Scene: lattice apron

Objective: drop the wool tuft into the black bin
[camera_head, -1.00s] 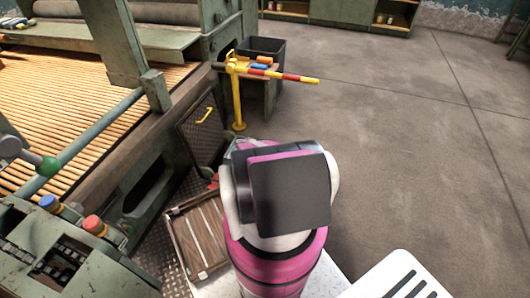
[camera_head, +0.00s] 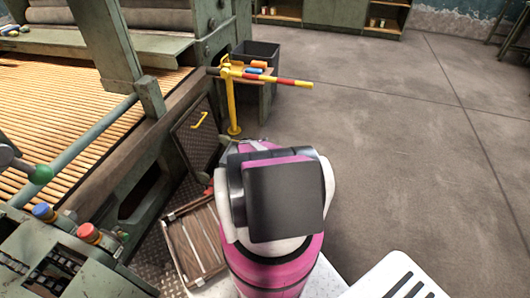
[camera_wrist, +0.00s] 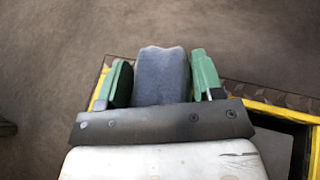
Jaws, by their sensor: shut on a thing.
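In the wrist view, my gripper (camera_wrist: 160,58) has two green fingers, one on each side of a soft grey-blue wool tuft (camera_wrist: 161,88). The fingers are shut on the tuft, and its far end sticks out between them. In the head view the gripper and the tuft are hidden behind my pink and white arm. The black bin (camera_head: 264,50) stands on the floor in the upper middle of the head view, beyond the yellow post and apart from my arm. Its inside cannot be made out.
A green machine (camera_head: 140,130) fills the left. The floor at right is clear.

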